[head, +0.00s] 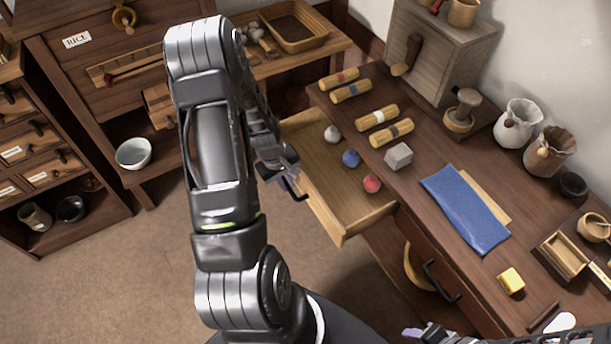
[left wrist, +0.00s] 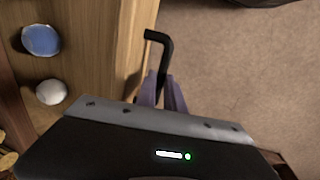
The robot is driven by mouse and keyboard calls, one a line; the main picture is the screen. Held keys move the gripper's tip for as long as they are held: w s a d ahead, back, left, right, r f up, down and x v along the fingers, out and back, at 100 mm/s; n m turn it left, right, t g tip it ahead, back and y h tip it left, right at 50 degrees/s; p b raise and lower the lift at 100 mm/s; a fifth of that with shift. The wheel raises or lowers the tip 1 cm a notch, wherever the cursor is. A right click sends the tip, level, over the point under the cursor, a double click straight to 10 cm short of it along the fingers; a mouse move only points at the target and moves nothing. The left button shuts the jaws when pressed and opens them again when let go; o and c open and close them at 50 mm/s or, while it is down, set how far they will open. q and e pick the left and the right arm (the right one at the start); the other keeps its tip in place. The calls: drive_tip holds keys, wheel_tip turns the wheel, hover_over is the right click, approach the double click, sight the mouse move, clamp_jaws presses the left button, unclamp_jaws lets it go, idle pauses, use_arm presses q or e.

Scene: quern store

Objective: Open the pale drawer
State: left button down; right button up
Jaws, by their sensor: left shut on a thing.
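The pale drawer (head: 337,219) stands pulled out from the dark wooden bench, with a grey-white ball (head: 331,134), a blue ball (head: 351,158) and a red ball (head: 372,183) inside. My left gripper (head: 293,184) is at the drawer's front, shut on its black bar handle. In the left wrist view, the handle (left wrist: 158,42) sticks out from between the purple-grey fingers (left wrist: 161,92), beside the pale drawer front (left wrist: 125,50). My right gripper (head: 425,333) shows only partly at the bottom edge; its jaws are unclear.
The bench top (head: 440,155) holds several tied rolls, a grey block (head: 398,156), a blue cloth (head: 465,208) and a yellow block (head: 511,280). Open floor (head: 120,270) lies left of my left arm.

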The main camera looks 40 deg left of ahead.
use_arm(q)
drive_tip(key=shift+s+a+b, duration=0.15)
drive_tip(key=shift+s+a, duration=0.1)
drive_tip(key=shift+s, duration=0.5)
drive_tip(key=shift+s+a+b, duration=0.15)
drive_tip(key=shift+s+a, duration=0.05)
drive_tip(key=shift+s, duration=0.55)
drive_tip(key=shift+s+a+b, duration=0.15)
drive_tip(key=shift+s+a, duration=0.1)
drive_tip(key=shift+s, duration=0.5)
drive_tip(key=c, duration=1.5)
unclamp_jaws()
drive_tip(key=shift+o, duration=0.2)
wheel_tip(320, 180, up, 8)
drive_tip(key=s, duration=0.1)
drive_tip(key=shift+s+a+f+p, duration=0.15)
drive_tip(key=shift+s+a+p, duration=0.05)
drive_tip(key=shift+p, duration=0.1)
drive_tip(key=shift+s, duration=0.1)
